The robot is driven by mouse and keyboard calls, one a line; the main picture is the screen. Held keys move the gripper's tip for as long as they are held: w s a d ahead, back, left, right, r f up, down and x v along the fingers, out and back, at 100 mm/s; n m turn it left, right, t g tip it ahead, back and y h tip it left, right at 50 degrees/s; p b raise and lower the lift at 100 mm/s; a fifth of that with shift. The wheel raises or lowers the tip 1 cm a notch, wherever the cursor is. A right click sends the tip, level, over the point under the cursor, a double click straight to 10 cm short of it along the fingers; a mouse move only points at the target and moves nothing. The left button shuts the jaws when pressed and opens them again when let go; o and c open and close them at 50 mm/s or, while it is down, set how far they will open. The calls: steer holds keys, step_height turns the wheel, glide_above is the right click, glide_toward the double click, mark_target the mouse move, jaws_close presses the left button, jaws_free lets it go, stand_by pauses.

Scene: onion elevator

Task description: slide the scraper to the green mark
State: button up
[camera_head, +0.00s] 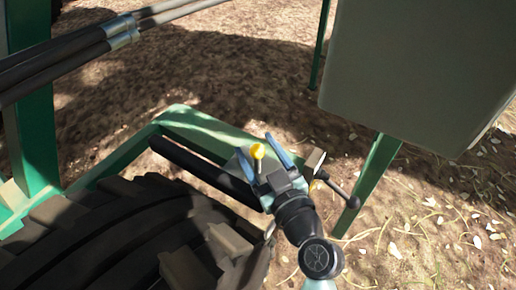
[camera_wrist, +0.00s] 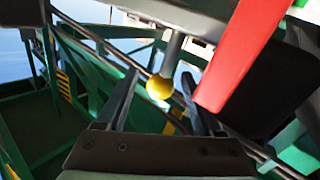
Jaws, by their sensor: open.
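My gripper (camera_head: 256,144) is open in the head view, its two blue-grey fingers pointing up the picture. A yellow ball knob (camera_head: 258,151) shows between the fingers. In the wrist view, my gripper (camera_wrist: 159,74) has one finger on each side of the yellow knob (camera_wrist: 159,88), with gaps visible on both sides. The knob sits on a grey rod (camera_wrist: 173,52) that runs up out of view. I cannot tell whether this knob belongs to the scraper. No green mark can be told apart from the green frame parts.
A large black tyre (camera_head: 130,235) fills the lower left. A green frame (camera_head: 205,130) and a dark bar (camera_head: 195,168) lie beside my gripper. A grey-green panel (camera_head: 420,70) hangs at upper right. A red bar (camera_wrist: 240,50) is close right of the knob.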

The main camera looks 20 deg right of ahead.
steer(key=s, duration=1.2)
steer(key=shift+s+d, duration=0.4)
steer(key=shift+d, duration=0.05)
steer(key=w+a+r+t, duration=0.2)
steer(key=w+a+r, duration=0.1)
steer(key=r, duration=0.6)
steer(key=w+a+r+t, duration=0.1)
steer(key=w+a+r, duration=0.25)
steer(key=r, duration=0.65)
steer(key=w+a+r+t, duration=0.2)
steer(key=w+a+r, duration=0.1)
steer(key=r, duration=0.6)
steer(key=s+a+r+m+t, duration=0.1)
steer(key=s+a+r+t, duration=0.2)
steer(key=r, duration=0.6)
steer(key=s+a+r+m+t, duration=0.1)
steer(key=s+a+r+m, duration=0.1)
steer(key=s+r, duration=0.45)
step_height(320, 180, up, 40)
steer(key=w+h+p, duration=0.1)
steer(key=w+p, duration=0.1)
steer(key=p, duration=3.6)
steer(key=shift+f+p, duration=0.25)
steer(key=shift+p, duration=0.05)
steer(key=shift+a, duration=0.1)
